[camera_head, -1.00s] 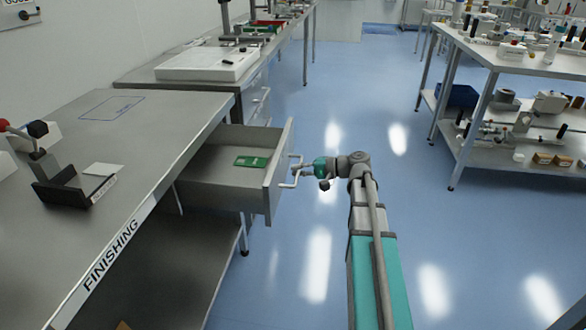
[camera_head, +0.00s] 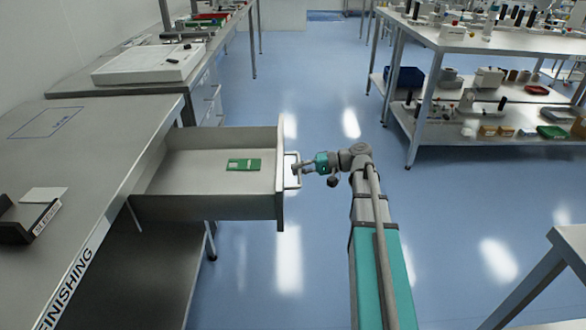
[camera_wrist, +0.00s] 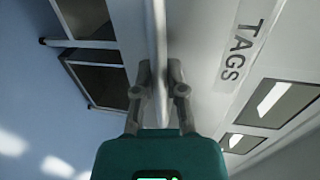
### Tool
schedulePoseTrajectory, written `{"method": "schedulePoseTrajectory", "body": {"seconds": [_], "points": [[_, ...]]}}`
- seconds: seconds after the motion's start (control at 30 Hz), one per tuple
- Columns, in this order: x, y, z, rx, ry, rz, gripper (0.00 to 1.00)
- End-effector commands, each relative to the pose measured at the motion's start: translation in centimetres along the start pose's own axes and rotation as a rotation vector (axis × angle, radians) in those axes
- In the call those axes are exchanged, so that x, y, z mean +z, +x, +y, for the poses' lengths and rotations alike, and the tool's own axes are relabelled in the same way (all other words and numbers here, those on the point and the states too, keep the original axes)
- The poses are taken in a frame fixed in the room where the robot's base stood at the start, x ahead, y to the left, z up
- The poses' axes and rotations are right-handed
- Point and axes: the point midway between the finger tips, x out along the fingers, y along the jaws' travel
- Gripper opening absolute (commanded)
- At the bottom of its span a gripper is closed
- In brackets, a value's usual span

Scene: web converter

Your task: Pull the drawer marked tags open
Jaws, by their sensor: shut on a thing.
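The drawer (camera_head: 212,207) under the finishing bench stands pulled well out, with a green card (camera_head: 244,165) lying on its floor. Its front carries the label TAGS (camera_wrist: 240,50) in the wrist view. The pale bar handle (camera_head: 293,178) is on the drawer's outer face; in the wrist view the bar (camera_wrist: 160,40) runs between my fingers. My gripper (camera_head: 300,168) is shut on the handle; it also shows in the wrist view (camera_wrist: 160,72). The exact finger contact is small in the head view.
The steel finishing bench (camera_head: 105,140) is at the left, with a dark holder (camera_head: 22,222) on top. Another bench (camera_head: 200,80) stands behind it. A shelved table (camera_head: 460,40) is at the upper right, and a table corner (camera_head: 570,245) at the lower right. Blue floor (camera_head: 325,90) lies open between.

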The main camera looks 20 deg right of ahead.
Motion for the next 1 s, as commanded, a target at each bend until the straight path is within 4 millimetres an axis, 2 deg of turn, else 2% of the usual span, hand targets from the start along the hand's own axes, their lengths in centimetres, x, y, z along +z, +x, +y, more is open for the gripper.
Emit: {"method": "schedulePoseTrajectory", "body": {"seconds": [0.03,0.33,0.37,0.53,1.0], "points": [[-0.51,0.1,-0.09,-0.002,-0.001,0.007,0.0],[-0.6,0.64,-0.28,-0.005,-0.003,0.002,0.0],[-0.6,0.66,-0.29,-0.005,-0.003,0.002,0.21],[-0.45,0.75,-0.28,-0.004,-0.004,-0.002,0.51],[0.06,0.85,-0.46,0.005,0.004,-0.01,0.51]]}}
